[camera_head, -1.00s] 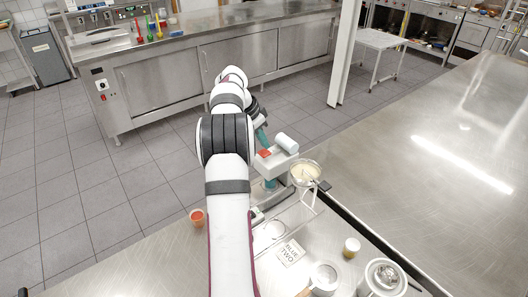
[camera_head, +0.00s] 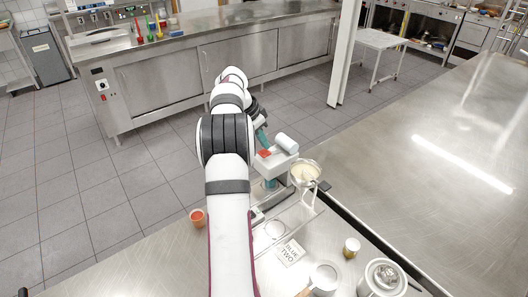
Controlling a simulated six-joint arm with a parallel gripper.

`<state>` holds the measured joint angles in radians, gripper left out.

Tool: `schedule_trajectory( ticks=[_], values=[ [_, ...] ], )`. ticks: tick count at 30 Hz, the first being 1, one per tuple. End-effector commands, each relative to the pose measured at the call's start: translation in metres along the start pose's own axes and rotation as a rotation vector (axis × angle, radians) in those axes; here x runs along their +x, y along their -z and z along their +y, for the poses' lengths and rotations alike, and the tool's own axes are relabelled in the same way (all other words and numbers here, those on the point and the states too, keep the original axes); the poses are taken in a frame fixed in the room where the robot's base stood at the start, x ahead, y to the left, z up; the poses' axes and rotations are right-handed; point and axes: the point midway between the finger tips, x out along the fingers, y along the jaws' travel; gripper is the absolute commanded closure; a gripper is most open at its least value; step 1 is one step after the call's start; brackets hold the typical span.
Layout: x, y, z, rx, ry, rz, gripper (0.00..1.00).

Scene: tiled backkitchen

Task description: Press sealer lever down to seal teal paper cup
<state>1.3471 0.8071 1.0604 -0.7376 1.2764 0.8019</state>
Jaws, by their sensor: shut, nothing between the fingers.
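The sealer (camera_head: 278,160) stands on the steel counter, right of my arm. It has a pale head with an orange-red patch and a white cylinder on top. The teal paper cup (camera_head: 270,184) shows as a small teal patch under the head, partly hidden by the machine and my arm. A slanted teal bar (camera_head: 261,135), perhaps the lever, rises at the head's left. My gripper (camera_head: 256,112) shows as a dark part above this bar, mostly hidden behind my arm. It is shut and empty; I cannot tell whether it touches the bar.
A bowl of pale contents (camera_head: 304,172) sits on a wire stand right of the sealer. An orange cup (camera_head: 197,217) stands left of my arm.

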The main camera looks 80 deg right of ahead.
Motion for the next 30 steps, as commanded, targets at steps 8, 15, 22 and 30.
schedule_trajectory(
  ticks=[8, 15, 22, 30],
  values=[
    [0.008, -0.003, 0.0, 0.0, 0.0, 0.0, 1.0],
    [0.015, -0.006, 0.0, -0.001, -0.001, 0.0, 1.0],
    [0.021, -0.009, 0.0, 0.001, -0.001, 0.0, 1.0],
    [0.026, -0.011, 0.0, -0.001, 0.0, 0.0, 1.0]
  ],
)
